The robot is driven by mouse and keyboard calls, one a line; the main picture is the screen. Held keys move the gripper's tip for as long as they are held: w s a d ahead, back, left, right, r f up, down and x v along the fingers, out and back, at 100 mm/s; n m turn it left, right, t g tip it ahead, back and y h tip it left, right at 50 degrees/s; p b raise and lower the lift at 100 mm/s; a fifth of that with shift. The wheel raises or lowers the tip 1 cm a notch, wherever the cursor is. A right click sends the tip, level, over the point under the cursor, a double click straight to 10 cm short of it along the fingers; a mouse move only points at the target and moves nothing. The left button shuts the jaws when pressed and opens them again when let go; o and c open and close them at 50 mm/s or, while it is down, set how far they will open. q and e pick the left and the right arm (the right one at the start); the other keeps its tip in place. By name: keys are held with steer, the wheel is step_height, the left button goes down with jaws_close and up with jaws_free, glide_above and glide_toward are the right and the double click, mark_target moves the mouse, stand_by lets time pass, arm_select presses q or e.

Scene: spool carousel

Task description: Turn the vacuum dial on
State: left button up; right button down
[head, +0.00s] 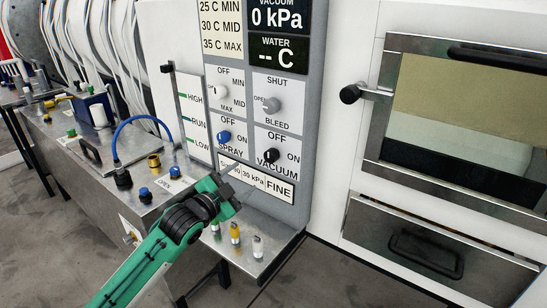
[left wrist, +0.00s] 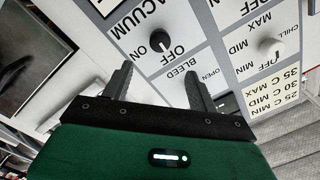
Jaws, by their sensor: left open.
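The vacuum dial (head: 271,156) is a black knob on the white panel, with OFF above it, ON to its right and VACUUM below. It shows in the left wrist view (left wrist: 160,40) beyond the gap between my fingers, with the labels upside down. Its pointer is too small to read surely. The vacuum display (head: 277,17) reads 0 kPa. My left gripper (head: 240,178) is open and empty, below and left of the dial, in front of the panel's lower labels. In the left wrist view, its fingers (left wrist: 157,78) stand apart from the knob. My right gripper is not in view.
A blue spray knob (head: 224,137) is left of the dial, and a grey bleed knob (head: 272,104) is above it. Small yellow and white fittings (head: 235,232) stand on the ledge below my gripper. A steel-framed window (head: 376,120) is at right.

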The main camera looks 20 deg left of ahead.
arm_select(q)
steer(key=p, duration=0.1)
glide_toward(269, 158)
steer(key=w, duration=0.3)
steer(key=x, duration=0.2)
steer(key=p+x, duration=0.1)
steer(key=x, duration=0.2)
steer(key=shift+w+d+r, duration=0.1)
steer(key=shift+d, duration=0.35)
steer(key=shift+w+d, duration=0.15)
steer(key=shift+w, duration=0.4)
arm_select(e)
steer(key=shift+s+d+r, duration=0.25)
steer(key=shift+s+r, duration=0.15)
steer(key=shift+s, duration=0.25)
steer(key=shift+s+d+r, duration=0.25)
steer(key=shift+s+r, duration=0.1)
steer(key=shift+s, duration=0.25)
arm_select(q)
steer(key=shift+c, duration=0.2)
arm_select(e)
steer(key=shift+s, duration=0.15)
arm_select(q)
steer(key=c, duration=0.9)
steer(key=shift+c, duration=0.2)
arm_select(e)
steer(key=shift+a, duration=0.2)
